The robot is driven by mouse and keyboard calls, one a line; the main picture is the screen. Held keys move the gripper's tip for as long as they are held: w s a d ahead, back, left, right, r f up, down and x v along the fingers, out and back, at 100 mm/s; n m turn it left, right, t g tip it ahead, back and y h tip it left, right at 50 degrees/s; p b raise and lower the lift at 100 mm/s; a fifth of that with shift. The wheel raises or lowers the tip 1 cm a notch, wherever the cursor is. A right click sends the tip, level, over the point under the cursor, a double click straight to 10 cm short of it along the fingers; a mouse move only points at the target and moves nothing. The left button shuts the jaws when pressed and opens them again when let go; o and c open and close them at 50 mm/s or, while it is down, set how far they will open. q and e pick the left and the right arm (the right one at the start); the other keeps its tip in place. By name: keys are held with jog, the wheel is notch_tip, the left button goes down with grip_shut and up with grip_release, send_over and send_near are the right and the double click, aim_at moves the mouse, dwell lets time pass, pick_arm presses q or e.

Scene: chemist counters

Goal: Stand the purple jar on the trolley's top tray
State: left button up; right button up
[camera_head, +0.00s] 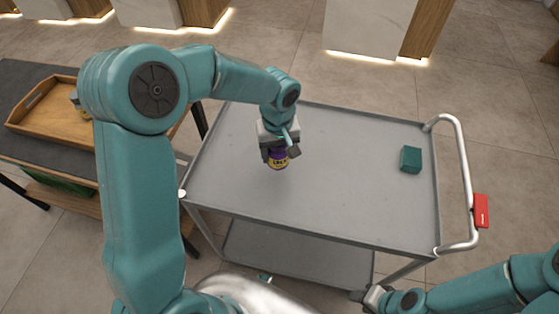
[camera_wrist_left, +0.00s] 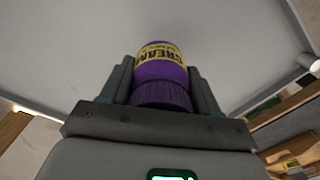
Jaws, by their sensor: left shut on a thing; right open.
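The purple jar (camera_head: 278,161) has a yellow label and is held by my left gripper (camera_head: 279,152) over the left half of the trolley's grey top tray (camera_head: 340,205). In the left wrist view the jar (camera_wrist_left: 160,75) sits between the two fingers of the left gripper (camera_wrist_left: 162,85), its ribbed purple lid toward the palm and its label reading "CREAM". I cannot tell whether the jar's base touches the tray. My right gripper (camera_head: 372,297) is low at the bottom of the head view, beside the trolley's near side, mostly hidden by its own arm, and holds nothing that I can see.
A dark green box (camera_head: 411,159) lies at the tray's right. The trolley has a raised rim, a lower shelf (camera_head: 300,255) and a right-hand handle (camera_head: 465,170) with a red tag. A wooden tray (camera_head: 45,112) sits on the dark table at left. The tray's middle is clear.

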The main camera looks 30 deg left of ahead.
aim_at(278, 163)
pick_arm(q)
notch_tip(278, 163, down, 5)
jog(key=shift+w, duration=0.15)
jog(key=shift+f+b, duration=0.15)
jog(key=shift+b, duration=0.2)
jog(key=o, duration=1.1)
jog(key=shift+o, duration=0.2)
